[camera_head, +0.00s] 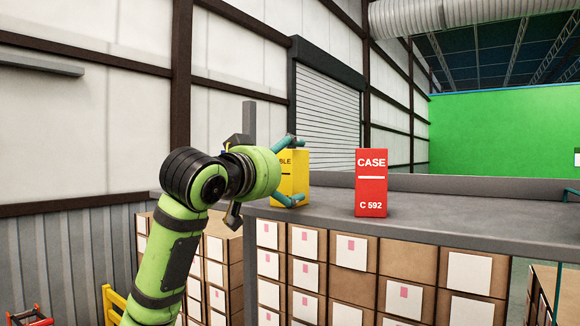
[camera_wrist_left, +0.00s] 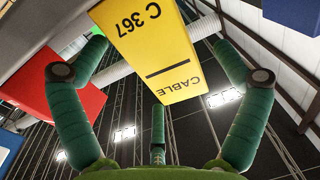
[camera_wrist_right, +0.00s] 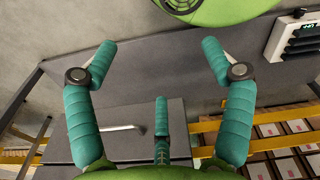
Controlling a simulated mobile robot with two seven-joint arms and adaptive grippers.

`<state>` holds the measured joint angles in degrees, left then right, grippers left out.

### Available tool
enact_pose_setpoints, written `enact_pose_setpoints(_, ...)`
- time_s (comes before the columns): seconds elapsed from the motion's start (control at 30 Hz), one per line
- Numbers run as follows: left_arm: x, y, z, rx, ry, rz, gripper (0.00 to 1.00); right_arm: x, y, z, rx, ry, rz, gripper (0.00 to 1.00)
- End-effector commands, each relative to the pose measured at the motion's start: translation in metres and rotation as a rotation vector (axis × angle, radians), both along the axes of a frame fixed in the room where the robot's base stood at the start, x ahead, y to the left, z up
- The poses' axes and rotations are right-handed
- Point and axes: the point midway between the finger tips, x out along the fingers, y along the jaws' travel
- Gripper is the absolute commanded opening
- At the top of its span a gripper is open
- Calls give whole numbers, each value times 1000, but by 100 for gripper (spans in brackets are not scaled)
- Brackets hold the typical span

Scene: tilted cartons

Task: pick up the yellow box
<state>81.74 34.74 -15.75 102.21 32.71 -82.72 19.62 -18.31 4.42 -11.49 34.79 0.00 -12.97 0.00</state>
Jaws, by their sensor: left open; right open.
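The yellow box (camera_head: 293,176), marked CABLE, stands on the grey shelf top (camera_head: 330,212), partly hidden behind my left gripper. In the left wrist view the yellow box (camera_wrist_left: 152,45) appears tilted and upside down, with CABLE and C 367 legible. My left gripper (camera_head: 300,171) is open at the box, its fingers at different heights in the head view. In the left wrist view the left gripper (camera_wrist_left: 160,52) has fingers on both sides of the box; contact cannot be told. My right gripper (camera_wrist_right: 160,62) is open and empty in the right wrist view, out of the head view.
A red box (camera_head: 371,183), marked CASE C 592, stands right of the yellow box with a gap between. Cartons (camera_head: 350,252) fill the shelf below. Yellow rails (camera_wrist_right: 270,145) cross the right wrist view.

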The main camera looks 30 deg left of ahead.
Motion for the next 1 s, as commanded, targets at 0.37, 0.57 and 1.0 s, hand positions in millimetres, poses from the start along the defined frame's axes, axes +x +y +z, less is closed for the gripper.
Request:
enact_pose_setpoints(0.37, 33, -2, 2, 0, 1, -1, 97, 33, 3, 29, 6, -57, 1, 82)
enact_pose_setpoints(0.57, 33, -2, 1, -1, 0, -1, 77, 34, 2, 28, 6, -57, 1, 82)
enact_pose_setpoints(1.0, 32, -2, 2, -1, -1, 0, 31, 18, -1, 27, 0, -31, 1, 82)
